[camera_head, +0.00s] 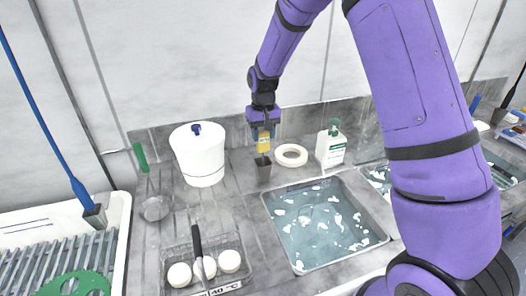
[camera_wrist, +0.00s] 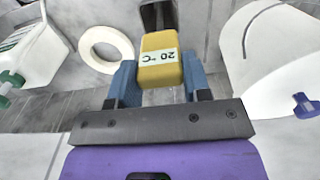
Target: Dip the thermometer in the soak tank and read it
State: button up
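My gripper (camera_head: 263,135) points down, its blue fingers on both sides of a yellow thermometer (camera_head: 263,146). In the wrist view the fingers (camera_wrist: 162,85) touch the sides of the thermometer (camera_wrist: 160,68), whose label reads 20 °C, upside down in that picture. A dark square holder (camera_head: 263,170) stands directly below the thermometer; I cannot tell whether the probe is still inside it. The holder also shows in the wrist view (camera_wrist: 158,16). A water-filled basin with white flecks (camera_head: 322,232), apparently the soak tank, is sunk into the counter in front of the holder.
A white tub (camera_head: 198,158) stands left of the holder. A tape ring (camera_head: 291,156) and a green-capped bottle (camera_head: 331,148) stand right. A wire basket (camera_head: 236,246) with white round pieces and a 40 °C tag sits left of the basin. My arm hides part of another basin (camera_head: 375,174).

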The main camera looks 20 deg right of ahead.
jog(key=shift+r, duration=4.5)
jog(key=shift+s, duration=0.1)
